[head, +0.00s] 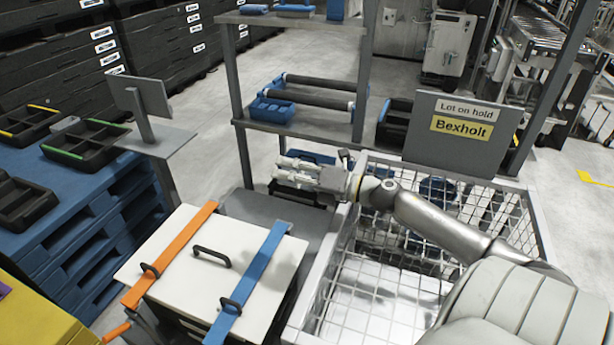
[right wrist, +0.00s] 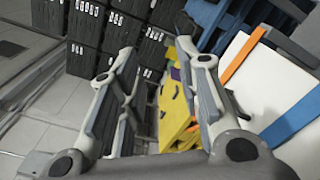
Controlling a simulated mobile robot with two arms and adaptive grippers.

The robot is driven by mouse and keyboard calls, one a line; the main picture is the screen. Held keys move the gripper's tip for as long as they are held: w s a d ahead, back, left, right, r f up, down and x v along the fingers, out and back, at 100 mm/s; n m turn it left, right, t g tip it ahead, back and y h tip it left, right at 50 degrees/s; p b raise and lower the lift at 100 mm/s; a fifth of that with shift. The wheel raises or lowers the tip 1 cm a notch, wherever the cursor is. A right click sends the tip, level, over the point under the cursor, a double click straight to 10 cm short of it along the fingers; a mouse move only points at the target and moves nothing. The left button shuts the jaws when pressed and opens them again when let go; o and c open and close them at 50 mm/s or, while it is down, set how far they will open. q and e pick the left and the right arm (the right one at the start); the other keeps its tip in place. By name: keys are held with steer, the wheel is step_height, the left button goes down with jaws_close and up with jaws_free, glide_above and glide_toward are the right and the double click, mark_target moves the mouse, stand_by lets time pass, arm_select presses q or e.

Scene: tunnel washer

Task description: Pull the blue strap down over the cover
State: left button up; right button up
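The blue strap (head: 252,283) lies across the right side of a white cover (head: 185,262), with a dark loop handle at its near end. An orange strap (head: 170,252) lies across the cover's left side. A black handle (head: 211,255) sits between them. My right gripper (head: 282,172) is open and empty, beyond the cover's far right corner and above it. In the right wrist view its fingers (right wrist: 155,75) are spread apart with nothing between them; the blue strap (right wrist: 292,118) and cover (right wrist: 268,92) show at the right. My left gripper is not in view.
A wire cage (head: 318,290) stands right of the cover, under my right arm. A grey shelf rack (head: 300,128) is behind, with a "Lot on hold Bexholt" sign (head: 462,134) at its right. Blue pallets (head: 75,225) and a small sign stand (head: 148,98) are left.

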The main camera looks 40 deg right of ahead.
steer(key=shift+v, duration=2.35)
steer(key=shift+w, duration=0.1)
